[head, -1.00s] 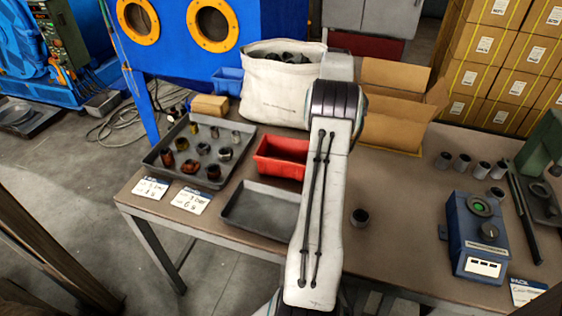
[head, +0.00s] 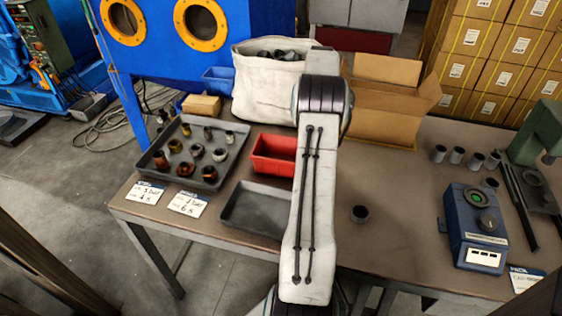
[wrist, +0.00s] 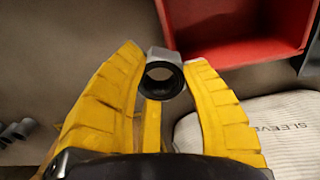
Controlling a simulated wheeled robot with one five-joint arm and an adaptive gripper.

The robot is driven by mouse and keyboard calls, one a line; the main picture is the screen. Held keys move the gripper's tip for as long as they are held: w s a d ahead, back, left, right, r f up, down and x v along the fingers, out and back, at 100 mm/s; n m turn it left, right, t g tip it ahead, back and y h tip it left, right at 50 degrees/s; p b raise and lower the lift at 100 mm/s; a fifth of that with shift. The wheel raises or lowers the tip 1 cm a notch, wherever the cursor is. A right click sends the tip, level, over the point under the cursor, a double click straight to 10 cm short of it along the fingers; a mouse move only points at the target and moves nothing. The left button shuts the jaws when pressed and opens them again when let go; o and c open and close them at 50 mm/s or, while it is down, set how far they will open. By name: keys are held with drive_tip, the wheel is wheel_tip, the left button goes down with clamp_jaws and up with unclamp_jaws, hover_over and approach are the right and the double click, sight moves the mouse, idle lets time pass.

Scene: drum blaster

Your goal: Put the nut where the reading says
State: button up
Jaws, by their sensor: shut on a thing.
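In the wrist view my gripper (wrist: 165,72) has its yellow fingers closed on a grey nut (wrist: 163,54) with a dark round hole. The red bin (wrist: 240,52) lies beyond it, up and to the right. In the head view my arm hides the gripper and the nut. There the red bin (head: 257,158) stands left of my arm, with a grey tray (head: 232,215) in front of it. A blue instrument (head: 463,222) with a dial and a small white display stands at the right; its reading is too small to make out.
A dark tray (head: 155,160) of several metal parts is at the left, with two written cards (head: 187,203) before it. A white sack (head: 255,90) and open cardboard box (head: 385,120) stand behind. Several grey cylinders stand farther right.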

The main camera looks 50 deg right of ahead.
drive_tip(key=w+a+f, duration=0.5)
drive_tip(key=w+a, duration=0.1)
drive_tip(key=w, duration=0.1)
drive_tip(key=shift+w+a+f, duration=0.1)
drive_tip(key=shift+a+f, duration=0.2)
drive_tip(key=shift+f, duration=2.1)
drive_tip(key=shift+f+b, duration=0.35)
drive_tip(key=o, duration=0.9)
drive_tip(key=shift+c, duration=0.2)
